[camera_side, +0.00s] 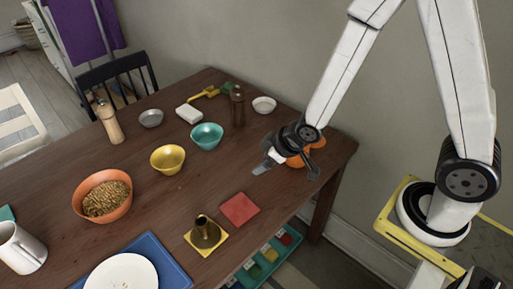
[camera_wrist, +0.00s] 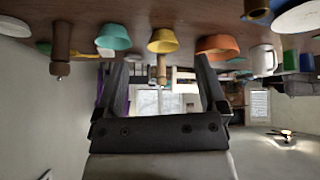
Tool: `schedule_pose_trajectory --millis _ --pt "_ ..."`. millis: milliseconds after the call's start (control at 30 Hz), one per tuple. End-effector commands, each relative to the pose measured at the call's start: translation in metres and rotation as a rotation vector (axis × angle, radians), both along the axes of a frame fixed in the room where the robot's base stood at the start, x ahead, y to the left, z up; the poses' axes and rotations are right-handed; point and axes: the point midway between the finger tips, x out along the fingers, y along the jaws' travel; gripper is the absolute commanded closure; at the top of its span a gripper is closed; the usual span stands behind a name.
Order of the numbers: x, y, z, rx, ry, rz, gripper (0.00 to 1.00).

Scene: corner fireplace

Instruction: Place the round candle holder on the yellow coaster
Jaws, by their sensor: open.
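The round candle holder (camera_side: 205,233), dark brass with a short upright neck, stands upright on the yellow coaster (camera_side: 220,245) near the table's front edge. The coaster's corners show around its base. My gripper (camera_side: 288,171) is open and empty, above the table to the right and farther back, well apart from the holder. In the wrist view, my gripper's fingers (camera_wrist: 160,72) are spread with nothing held between them. That view is upside down; a brass-coloured piece at its top edge (camera_wrist: 257,8) may be the holder.
A red coaster (camera_side: 239,209) lies beside the holder. A blue mat with a white plate (camera_side: 122,273) is front left. An orange object (camera_side: 295,161) is partly hidden behind my gripper. Yellow (camera_side: 168,159), teal (camera_side: 207,136) and orange (camera_side: 102,196) bowls and a brown mill (camera_side: 237,107) stand farther back.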

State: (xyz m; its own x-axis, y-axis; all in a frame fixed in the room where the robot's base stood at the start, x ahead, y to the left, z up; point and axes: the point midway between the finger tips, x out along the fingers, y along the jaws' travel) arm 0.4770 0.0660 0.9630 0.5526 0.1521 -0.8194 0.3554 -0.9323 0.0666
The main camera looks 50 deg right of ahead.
Motion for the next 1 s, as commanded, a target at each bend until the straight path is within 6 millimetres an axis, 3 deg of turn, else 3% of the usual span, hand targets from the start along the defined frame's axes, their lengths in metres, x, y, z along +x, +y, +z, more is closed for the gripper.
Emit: schedule_pose_trajectory --millis 200,400,633,1000 --pt "-0.026 -0.038 0.033 -0.028 0.147 -0.170 0.09" --pt "-0.059 -0.058 0.056 -0.021 0.284 -0.298 0.09" --pt "-0.083 -0.066 0.069 -0.004 0.372 -0.367 0.09" --pt "-0.086 -0.066 0.070 -0.003 0.385 -0.374 0.09"
